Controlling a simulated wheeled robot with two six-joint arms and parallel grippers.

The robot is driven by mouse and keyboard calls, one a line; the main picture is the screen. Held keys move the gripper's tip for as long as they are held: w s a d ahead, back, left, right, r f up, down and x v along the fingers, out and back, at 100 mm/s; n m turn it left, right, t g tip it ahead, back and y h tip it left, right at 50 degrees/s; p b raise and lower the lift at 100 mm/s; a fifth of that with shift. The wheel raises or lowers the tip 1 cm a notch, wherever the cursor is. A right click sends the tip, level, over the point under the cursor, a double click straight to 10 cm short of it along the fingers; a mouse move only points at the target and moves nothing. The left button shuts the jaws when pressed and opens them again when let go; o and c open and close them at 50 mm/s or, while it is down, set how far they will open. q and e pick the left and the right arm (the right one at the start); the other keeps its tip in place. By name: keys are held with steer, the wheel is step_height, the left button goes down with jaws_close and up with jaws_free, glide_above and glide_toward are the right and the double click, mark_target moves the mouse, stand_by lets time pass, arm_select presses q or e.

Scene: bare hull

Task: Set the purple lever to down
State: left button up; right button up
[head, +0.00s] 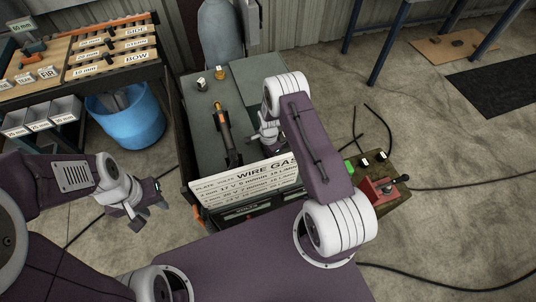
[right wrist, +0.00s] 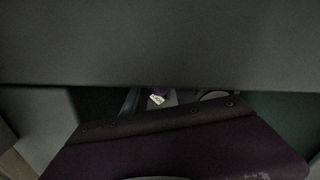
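I cannot make out a purple lever for certain in the head view. In the right wrist view a small purple piece (right wrist: 160,91) with a white label shows in a gap, too small and dark to identify. A red box (head: 378,191) with a dark handle stands on a board to the right of my right arm. My left gripper (head: 146,208) hangs over the floor at the left, empty, its fingers apart. My right gripper (head: 262,136) is over the grey cart top, partly hidden behind my right arm; its fingers are unclear.
The cart top (head: 203,120) carries a black and orange torch (head: 227,135) and small knobs. A white "WIRE GAS" sign (head: 240,182) stands at its front. A blue bin (head: 127,118) and a labelled bench (head: 75,62) are left. Cables lie on the floor right.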

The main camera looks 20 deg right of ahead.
jaws_close()
steer(key=shift+w+r, duration=0.1)
stand_by(1.2)
